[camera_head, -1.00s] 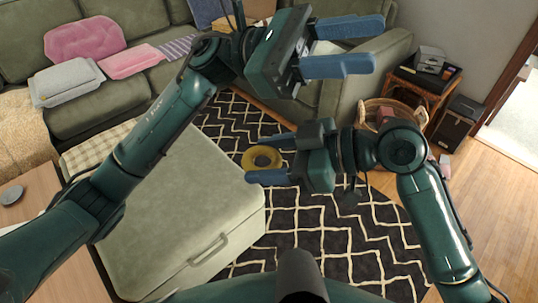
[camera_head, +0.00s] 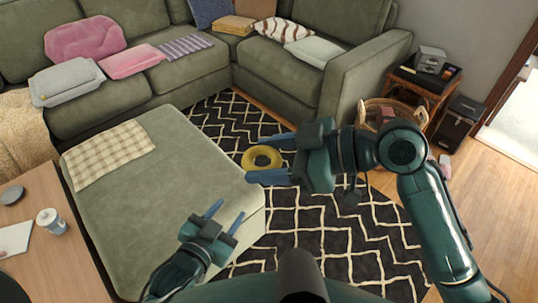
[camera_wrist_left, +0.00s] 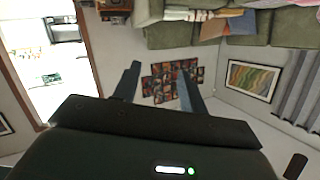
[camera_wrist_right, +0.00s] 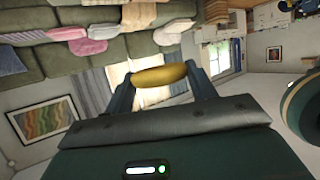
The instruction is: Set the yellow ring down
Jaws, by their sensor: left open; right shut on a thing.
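The yellow ring (camera_head: 262,158) is held between the blue fingers of my right gripper (camera_head: 268,160), which is shut on it. In the head view the ring appears over the patterned rug, just right of the green ottoman's corner. In the right wrist view the ring (camera_wrist_right: 160,74) is seen edge-on between the fingertips. My left gripper (camera_head: 224,215) is open and empty, in front of the ottoman's near part. Its parted fingers (camera_wrist_left: 160,85) also show in the left wrist view with nothing between them.
The green ottoman (camera_head: 150,200) has a checked cloth (camera_head: 108,153) at its far left and bare top elsewhere. A wooden table (camera_head: 50,262) with a white cup (camera_head: 51,221) is at left. The black patterned rug (camera_head: 315,225) is clear. A wicker basket (camera_head: 372,108) stands behind my right arm.

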